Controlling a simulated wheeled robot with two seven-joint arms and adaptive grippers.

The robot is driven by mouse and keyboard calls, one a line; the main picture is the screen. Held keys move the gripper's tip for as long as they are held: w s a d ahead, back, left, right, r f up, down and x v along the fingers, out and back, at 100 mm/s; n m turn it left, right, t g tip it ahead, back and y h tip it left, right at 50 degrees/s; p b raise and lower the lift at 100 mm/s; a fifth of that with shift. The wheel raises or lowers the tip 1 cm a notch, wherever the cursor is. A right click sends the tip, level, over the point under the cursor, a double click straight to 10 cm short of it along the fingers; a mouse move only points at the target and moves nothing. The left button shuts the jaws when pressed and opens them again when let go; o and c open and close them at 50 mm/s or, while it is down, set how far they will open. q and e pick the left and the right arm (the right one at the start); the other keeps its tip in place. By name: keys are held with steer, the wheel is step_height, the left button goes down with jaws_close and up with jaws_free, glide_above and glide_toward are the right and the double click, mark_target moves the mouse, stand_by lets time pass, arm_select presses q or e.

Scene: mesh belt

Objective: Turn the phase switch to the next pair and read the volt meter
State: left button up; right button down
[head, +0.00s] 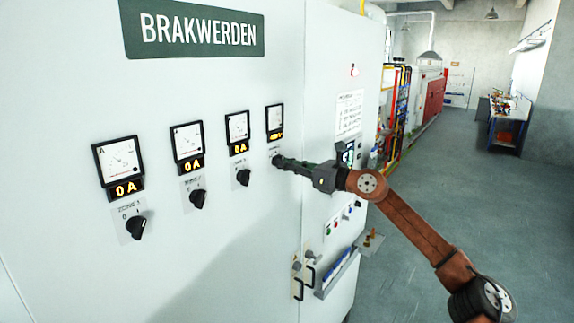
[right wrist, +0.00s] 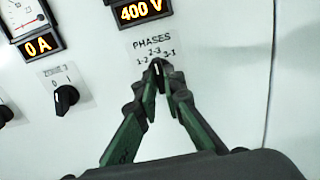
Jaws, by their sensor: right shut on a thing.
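The phase switch (right wrist: 157,69) is a small black knob under the word PHASES, with the marks 1-2, 2-3 and 3-1 around its top. Its white line looks about upright, towards 2-3. My right gripper (right wrist: 160,82) is shut on this knob, with a green-padded finger on each side. In the head view the right gripper (head: 279,161) reaches the cabinet from the right and hides the knob. The volt meter (head: 275,118) is the rightmost dial, above the switch. Its orange display (right wrist: 142,11) reads 400 V; its needle cannot be read. My left gripper is not in view.
The white cabinet (head: 240,230) carries more meters reading 0 A, each above a black zone switch (head: 136,227); the nearest zone switch (right wrist: 66,97) stands left of my fingers. Buttons (head: 335,227) and a handle (head: 309,275) lie lower right. The floor (head: 430,190) at right is open.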

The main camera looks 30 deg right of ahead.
steer(key=c, duration=2)
jaws_free()
steer(key=shift+c, duration=0.2)
steer(key=v, duration=1.2)
steer(key=shift+d, duration=0.1)
